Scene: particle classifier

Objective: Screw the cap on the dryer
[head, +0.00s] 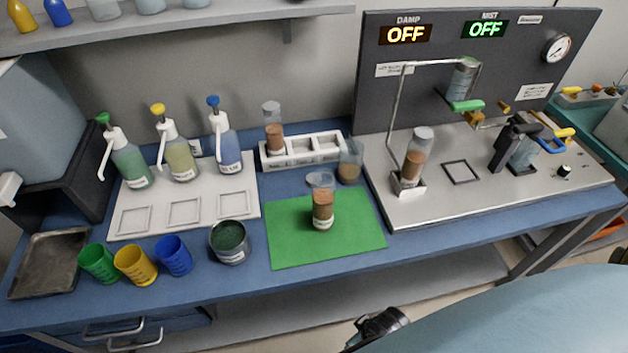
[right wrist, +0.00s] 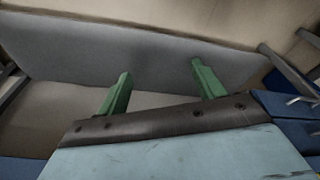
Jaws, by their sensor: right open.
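No label that I can read marks a dryer, so I cannot tell which vessel it is. A clear container with brown particles (head: 323,208) stands upright on the green mat (head: 285,245). A pale round piece, perhaps a cap, shows at its upper left; I cannot tell whether it touches it. Another capped jar of brown particles (head: 414,165) stands in a holder on the metal bench at right. My right gripper (right wrist: 160,85) shows in the right wrist view, its green fingers apart with nothing between them, below the bench level. My left gripper is not in view.
A clear cup (head: 350,162) stands behind the mat, beside a white rack (head: 302,150) holding a jar. Pump bottles stand on a white tray (head: 185,210) at left. Coloured cups and a dark green tub (head: 230,243) stand in front. The mat's right side is clear.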

